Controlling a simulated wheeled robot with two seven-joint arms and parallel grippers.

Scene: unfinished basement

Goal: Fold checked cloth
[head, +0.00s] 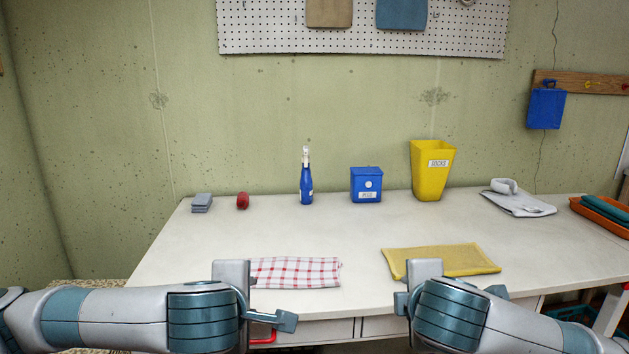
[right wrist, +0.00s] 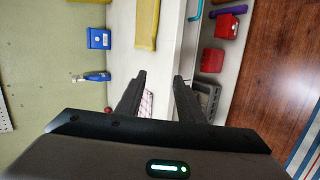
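The red-and-white checked cloth (head: 297,272) lies flat on the white table near its front edge. Its left end is hidden behind my left gripper (head: 240,282), which is at the table's front edge; its fingers do not show clearly. My right gripper (head: 424,275) is in front of the yellow cloth, to the right of the checked cloth. In the right wrist view my right gripper (right wrist: 160,78) has its two fingers apart with nothing between them. A piece of the checked cloth (right wrist: 147,104) shows beyond those fingers, partly hidden.
A yellow cloth (head: 455,260) lies right of the checked one. Along the back stand grey sponges (head: 201,203), a red object (head: 243,201), a blue bottle (head: 306,183), a blue box (head: 366,186) and a yellow bin (head: 430,172). An orange tray (head: 600,212) is far right.

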